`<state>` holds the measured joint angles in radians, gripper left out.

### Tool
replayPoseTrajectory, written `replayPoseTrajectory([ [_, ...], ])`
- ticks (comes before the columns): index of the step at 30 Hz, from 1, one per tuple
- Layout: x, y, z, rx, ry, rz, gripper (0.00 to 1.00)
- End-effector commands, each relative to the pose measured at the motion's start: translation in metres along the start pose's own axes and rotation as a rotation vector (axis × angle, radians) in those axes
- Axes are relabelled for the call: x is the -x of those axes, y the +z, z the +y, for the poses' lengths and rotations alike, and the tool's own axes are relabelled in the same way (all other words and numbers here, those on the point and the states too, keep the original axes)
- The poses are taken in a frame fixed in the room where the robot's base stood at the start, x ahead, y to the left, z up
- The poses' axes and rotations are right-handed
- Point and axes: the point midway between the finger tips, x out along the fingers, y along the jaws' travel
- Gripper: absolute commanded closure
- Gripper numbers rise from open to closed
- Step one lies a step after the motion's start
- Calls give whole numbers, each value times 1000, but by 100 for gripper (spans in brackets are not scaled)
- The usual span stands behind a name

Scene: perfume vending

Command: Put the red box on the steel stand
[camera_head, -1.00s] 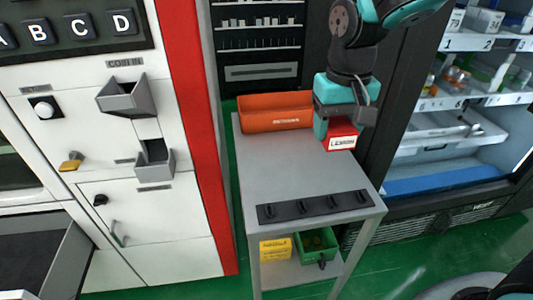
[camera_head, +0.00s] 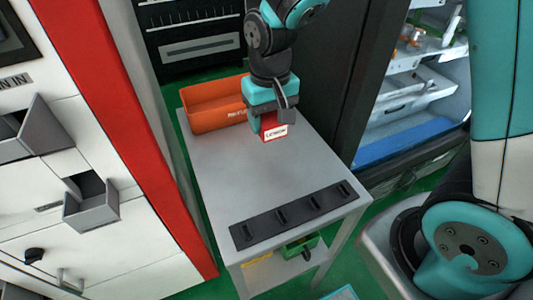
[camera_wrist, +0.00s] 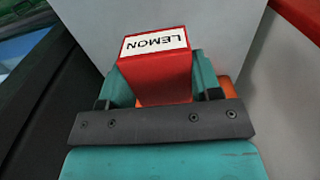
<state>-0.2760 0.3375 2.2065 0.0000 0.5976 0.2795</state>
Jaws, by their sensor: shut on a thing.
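The red box has a white LEMON label and shows in the head view (camera_head: 274,133) and large in the wrist view (camera_wrist: 164,76). My gripper (camera_head: 268,122) is shut on it, with a teal finger on each side in the wrist view (camera_wrist: 165,92). The steel stand (camera_head: 235,178) is a grey table with a flat top. The box is over the rear right part of its top, beside the orange bin. I cannot tell whether the box touches the top. The stand's grey top fills the upper middle of the wrist view (camera_wrist: 110,25).
The orange bin (camera_head: 205,122) stands at the back of the stand. A black strip with several hooks (camera_head: 285,217) lies along its front edge. A green bin (camera_head: 300,248) is on the lower shelf. The middle of the top is clear. A red-edged white machine (camera_head: 130,130) stands left, an open cabinet right.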

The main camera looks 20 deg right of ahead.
Motion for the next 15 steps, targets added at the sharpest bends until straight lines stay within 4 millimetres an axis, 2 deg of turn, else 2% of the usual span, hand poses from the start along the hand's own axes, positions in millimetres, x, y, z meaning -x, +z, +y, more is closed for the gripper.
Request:
replayPoseTrajectory([
  [1,-17,1,1,-1,2,-8,67],
  [6,-57,1,0,0,1,-5,67],
  [15,-90,1,-1,3,1,-3,67],
])
